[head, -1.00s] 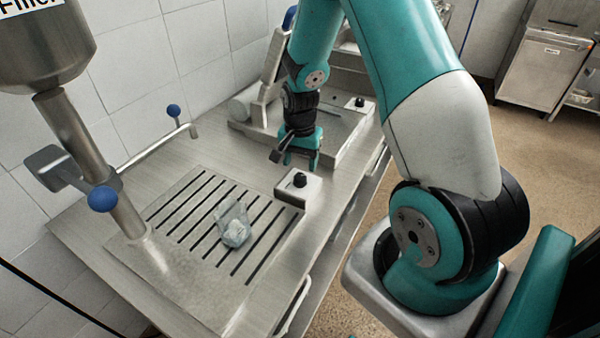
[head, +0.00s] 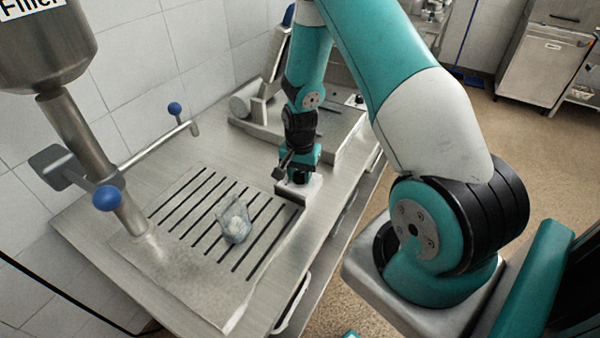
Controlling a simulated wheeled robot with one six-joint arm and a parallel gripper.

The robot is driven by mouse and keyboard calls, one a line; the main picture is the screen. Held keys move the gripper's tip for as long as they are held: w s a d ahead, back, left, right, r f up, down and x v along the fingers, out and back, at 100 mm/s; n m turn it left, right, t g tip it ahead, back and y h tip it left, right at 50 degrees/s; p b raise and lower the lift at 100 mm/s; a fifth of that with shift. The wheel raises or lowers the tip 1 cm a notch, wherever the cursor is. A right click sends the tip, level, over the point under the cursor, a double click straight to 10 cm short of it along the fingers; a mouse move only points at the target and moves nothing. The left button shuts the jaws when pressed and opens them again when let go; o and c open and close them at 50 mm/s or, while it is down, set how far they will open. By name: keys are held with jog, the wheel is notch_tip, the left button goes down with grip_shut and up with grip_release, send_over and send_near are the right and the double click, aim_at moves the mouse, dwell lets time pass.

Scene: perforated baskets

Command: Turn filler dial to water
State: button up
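The filler (head: 45,50) is a steel hopper with a slanted steel pipe at the upper left. The filler dial sits on a small pale box (head: 312,188) at the right edge of the slotted drain tray (head: 165,262). Its black knob is mostly hidden behind my gripper (head: 297,179). My gripper points down, with its fingers low at the dial. I cannot tell whether the fingers touch the knob or how far apart they are. The dial's setting and labels cannot be read.
A clear container (head: 235,226) with pale contents lies on the slotted tray. Blue-knobbed levers (head: 107,198) stand at the left and by the wall. A second machine (head: 345,125) with its own dial (head: 360,99) is behind my gripper. Open floor (head: 540,170) lies to the right.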

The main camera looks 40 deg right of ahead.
jog(key=shift+n, duration=0.4)
jog(key=n+b, duration=0.1)
jog(key=n, duration=0.2)
jog(key=shift+n+b, duration=0.3)
jog(key=shift+n, duration=0.1)
jog(key=n+b, duration=0.1)
jog(key=n, duration=0.3)
jog(key=n+b, duration=0.1)
jog(key=n, duration=0.8)
jog(key=shift+b, duration=0.3)
jog(key=shift+w+n, duration=0.1)
jog(key=shift+n, duration=0.2)
jog(key=o, duration=0.9)
